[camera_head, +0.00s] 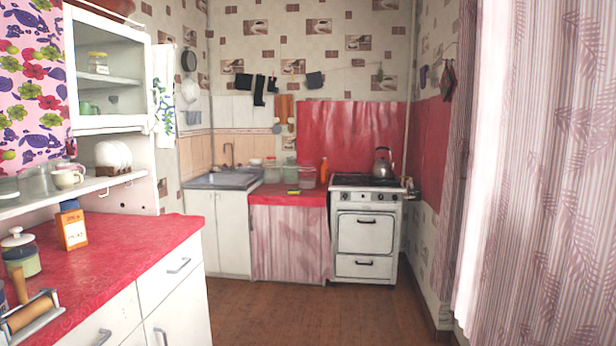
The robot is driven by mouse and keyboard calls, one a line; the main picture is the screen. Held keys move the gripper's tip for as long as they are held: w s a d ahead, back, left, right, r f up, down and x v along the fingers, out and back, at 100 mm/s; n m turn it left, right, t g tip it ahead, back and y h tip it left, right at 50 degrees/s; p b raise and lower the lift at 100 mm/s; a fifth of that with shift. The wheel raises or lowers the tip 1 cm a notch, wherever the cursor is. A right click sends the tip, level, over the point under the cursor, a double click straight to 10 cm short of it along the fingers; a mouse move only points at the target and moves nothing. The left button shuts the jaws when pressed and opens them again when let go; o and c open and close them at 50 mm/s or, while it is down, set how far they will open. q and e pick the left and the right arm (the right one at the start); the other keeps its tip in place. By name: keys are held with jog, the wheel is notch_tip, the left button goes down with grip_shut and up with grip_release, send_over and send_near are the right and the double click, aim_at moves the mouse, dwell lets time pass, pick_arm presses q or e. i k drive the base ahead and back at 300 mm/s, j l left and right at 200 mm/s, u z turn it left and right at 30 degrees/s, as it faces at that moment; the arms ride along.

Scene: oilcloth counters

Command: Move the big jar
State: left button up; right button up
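Several jars are in view, and I cannot tell for sure which one is the big jar. A glass jar with a white knobbed lid (20,254) stands upright on the red oilcloth counter (130,250) at the left. On the far counter, a wide clear jar with a reddish lid (307,177) stands beside a greenish container (290,172). A small jar with a yellow lid (98,63) stands in the open wall cabinet. Neither of my grippers is in view.
An orange box (72,228) and a wooden-handled roller tool (30,312) share the left counter. A sink (222,179), a white stove (365,230) and a kettle (383,164) are at the back. The brown floor (300,315) is clear. Striped curtains (540,180) hang at right.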

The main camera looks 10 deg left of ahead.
aim_at(307, 171)
jog(key=i+u, duration=0.2)
jog(key=i, duration=4)
jog(key=i+z, duration=0.35)
jog(key=i, duration=0.15)
jog(key=i+j+z, duration=0.35)
jog(key=i, duration=0.15)
jog(key=i+j+z, duration=0.3)
jog(key=i, duration=0.15)
